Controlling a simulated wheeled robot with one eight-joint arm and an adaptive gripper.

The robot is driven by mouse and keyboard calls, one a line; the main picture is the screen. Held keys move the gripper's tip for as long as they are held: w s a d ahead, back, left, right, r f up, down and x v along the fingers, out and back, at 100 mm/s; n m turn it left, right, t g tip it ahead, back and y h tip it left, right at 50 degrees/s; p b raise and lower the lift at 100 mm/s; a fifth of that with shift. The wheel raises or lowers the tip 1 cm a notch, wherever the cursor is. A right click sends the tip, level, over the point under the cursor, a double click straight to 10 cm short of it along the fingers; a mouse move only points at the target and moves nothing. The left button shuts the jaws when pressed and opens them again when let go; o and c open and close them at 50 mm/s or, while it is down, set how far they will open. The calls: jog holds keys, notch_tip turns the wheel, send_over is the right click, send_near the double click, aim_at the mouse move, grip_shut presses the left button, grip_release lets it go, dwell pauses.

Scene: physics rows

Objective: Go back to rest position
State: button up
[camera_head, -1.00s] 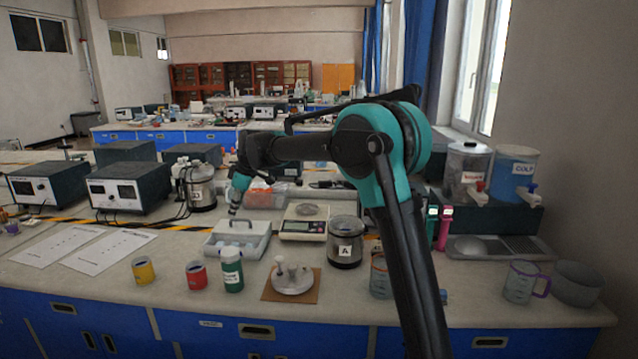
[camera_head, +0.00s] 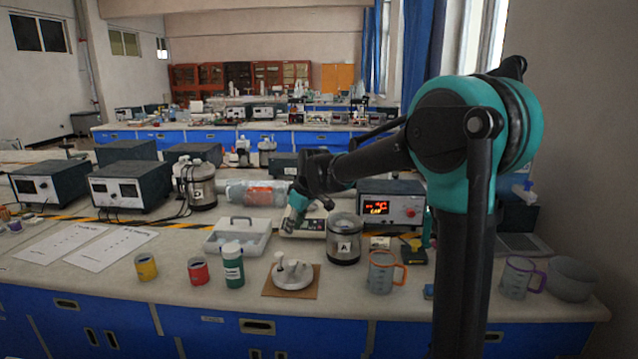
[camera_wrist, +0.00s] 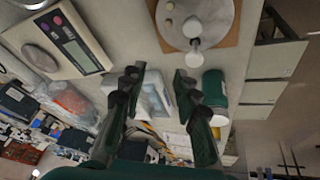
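My gripper (camera_head: 297,222) hangs over the bench in the head view, in front of the digital scale (camera_head: 302,228), and partly hides it. In the wrist view my gripper (camera_wrist: 160,82) has its two dark fingers spread apart with nothing between them, so it is open and empty. The scale shows at the upper left of the wrist view (camera_wrist: 62,42). My arm is bent, with its teal joint high at the right of the head view. It hides part of the bench's right side.
A heater with a red display (camera_head: 391,212) stands behind.

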jog(key=s+d+f+m+h, duration=0.1)
jog(key=s+d+f+m, duration=0.5)
jog(key=s+d, duration=0.7)
jog(key=s+d+f+m+h, duration=0.2)
jog(key=s+d+f+m, duration=0.3)
jog(key=s+d+f, duration=0.5)
jog(key=s+d, duration=0.3)
jog(key=s, duration=0.2)
jog(key=shift+s+d+m+t, duration=0.3)
jog(key=shift+d+m+t, duration=0.05)
jog(key=shift+m+t, duration=0.05)
